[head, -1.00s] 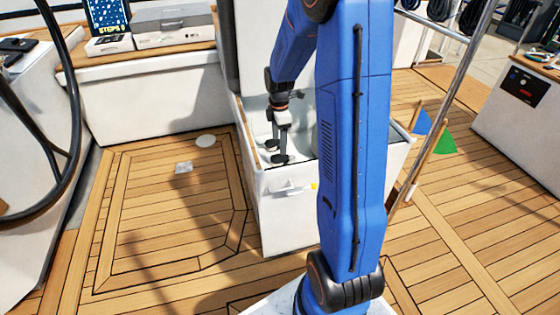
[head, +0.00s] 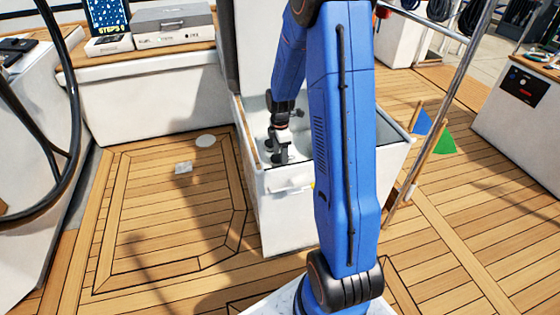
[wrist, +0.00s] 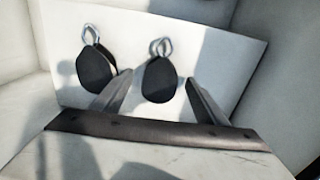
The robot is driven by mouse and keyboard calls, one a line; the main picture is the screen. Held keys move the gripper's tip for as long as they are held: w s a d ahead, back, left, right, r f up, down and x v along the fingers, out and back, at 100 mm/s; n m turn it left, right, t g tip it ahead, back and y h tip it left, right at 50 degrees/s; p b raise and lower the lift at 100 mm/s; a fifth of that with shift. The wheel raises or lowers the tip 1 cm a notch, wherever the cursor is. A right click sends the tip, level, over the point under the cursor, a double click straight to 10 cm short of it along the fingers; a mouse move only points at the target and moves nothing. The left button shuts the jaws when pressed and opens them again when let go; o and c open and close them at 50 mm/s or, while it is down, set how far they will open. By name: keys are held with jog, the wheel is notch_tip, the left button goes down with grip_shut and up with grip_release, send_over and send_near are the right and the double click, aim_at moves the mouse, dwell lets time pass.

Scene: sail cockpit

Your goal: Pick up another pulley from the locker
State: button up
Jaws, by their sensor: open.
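The white locker (head: 262,180) stands open in the head view, and my gripper (head: 279,158) reaches down inside it. In the wrist view, two black pulleys with metal shackles lie on a white panel. One pulley (wrist: 160,81) is between the open fingers of my gripper (wrist: 158,90), with visible gaps on both sides. The other pulley (wrist: 94,68) is to the left, outside the left finger and close to it. In the head view the pulleys cannot be made out behind the locker wall and my arm.
The locker's walls enclose the gripper closely. A steering wheel (head: 77,120) is at the left. A grey box (head: 172,22) sits on the bench behind. Blue (head: 421,122) and green (head: 444,143) triangular pieces stand right of the locker. The teak floor (head: 160,215) left of it is mostly clear.

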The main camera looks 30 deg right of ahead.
jog(key=c, duration=1.2)
jog(key=shift+r, duration=0.1)
jog(key=shift+c, duration=0.2)
